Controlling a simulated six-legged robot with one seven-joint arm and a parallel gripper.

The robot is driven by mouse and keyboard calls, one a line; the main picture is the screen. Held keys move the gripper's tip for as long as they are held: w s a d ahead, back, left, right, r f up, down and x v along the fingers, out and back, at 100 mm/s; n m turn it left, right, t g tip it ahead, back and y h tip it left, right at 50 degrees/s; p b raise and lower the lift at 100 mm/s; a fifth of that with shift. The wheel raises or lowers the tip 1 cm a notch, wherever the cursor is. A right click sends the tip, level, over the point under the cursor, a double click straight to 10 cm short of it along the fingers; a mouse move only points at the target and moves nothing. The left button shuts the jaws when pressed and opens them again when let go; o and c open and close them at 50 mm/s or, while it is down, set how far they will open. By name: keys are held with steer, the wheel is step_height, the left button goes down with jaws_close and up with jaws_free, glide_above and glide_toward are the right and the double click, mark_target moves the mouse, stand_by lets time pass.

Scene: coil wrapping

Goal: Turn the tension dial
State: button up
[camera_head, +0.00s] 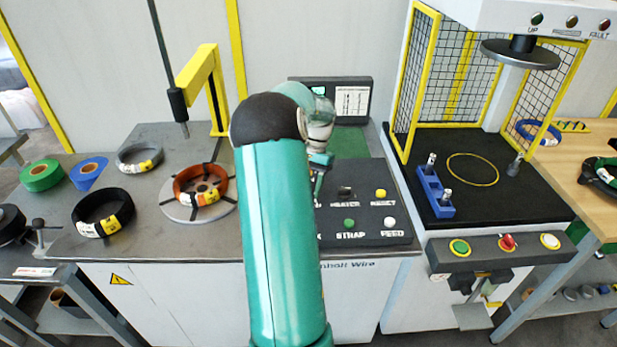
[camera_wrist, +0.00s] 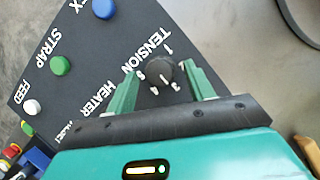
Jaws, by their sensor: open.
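The tension dial (camera_wrist: 161,71) is a round black knob on the dark control panel (camera_wrist: 85,85), with white numbers around it and the label TENSION beside it. In the wrist view my gripper (camera_wrist: 158,78) is open, with one green finger on each side of the dial. I cannot tell whether the fingers touch it. In the head view my gripper (camera_head: 318,175) is over the panel (camera_head: 365,212), and my arm hides the dial and the panel's left part.
The green STRAP button (camera_wrist: 61,65), white FEED button (camera_wrist: 32,106) and blue button (camera_wrist: 104,8) are on the same panel. A copper coil (camera_head: 201,186) sits on a turntable to the left. A caged press (camera_head: 480,165) stands to the right.

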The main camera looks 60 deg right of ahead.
steer(key=v, duration=1.3)
steer(key=shift+r, duration=0.35)
